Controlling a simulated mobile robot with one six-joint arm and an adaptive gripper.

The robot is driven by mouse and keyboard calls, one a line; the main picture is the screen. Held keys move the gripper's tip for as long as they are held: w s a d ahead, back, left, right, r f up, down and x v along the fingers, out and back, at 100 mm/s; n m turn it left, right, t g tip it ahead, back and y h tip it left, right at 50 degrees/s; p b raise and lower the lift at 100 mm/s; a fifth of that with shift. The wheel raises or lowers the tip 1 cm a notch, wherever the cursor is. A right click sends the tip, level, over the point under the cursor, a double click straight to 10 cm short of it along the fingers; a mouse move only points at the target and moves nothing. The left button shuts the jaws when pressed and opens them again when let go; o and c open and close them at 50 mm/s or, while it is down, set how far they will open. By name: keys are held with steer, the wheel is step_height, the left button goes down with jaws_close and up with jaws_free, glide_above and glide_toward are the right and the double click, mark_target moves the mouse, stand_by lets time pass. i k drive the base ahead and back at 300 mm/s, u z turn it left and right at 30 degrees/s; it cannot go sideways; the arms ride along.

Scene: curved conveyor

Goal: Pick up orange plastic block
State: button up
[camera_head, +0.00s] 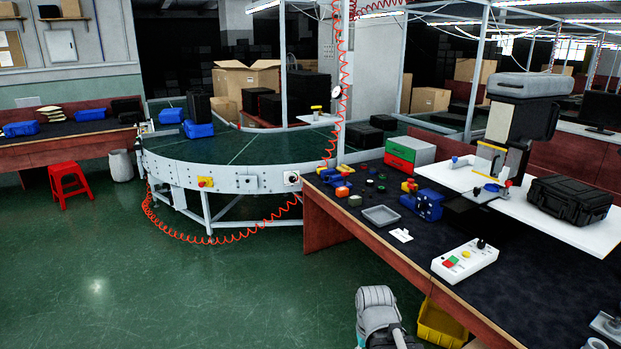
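A small orange block (342,191) lies on the dark top of the workbench (480,285), near its far left corner. Other small parts lie close around it. A grey part of my arm shows at the bottom, in front of the bench and well away from the orange block. My gripper cannot be made out in this view.
A grey tray (381,216), a blue vise-like part (424,205) and a white button box (465,260) stand on the bench. The curved conveyor (240,150) adjoins it behind. A yellow bin (440,325) is below the front edge.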

mark_target(342, 191)
steer(key=z, duration=0.1)
steer(key=i, duration=1.8)
steer(key=u, duration=0.4)
steer(key=i, duration=1.5)
steer(key=z, duration=0.65)
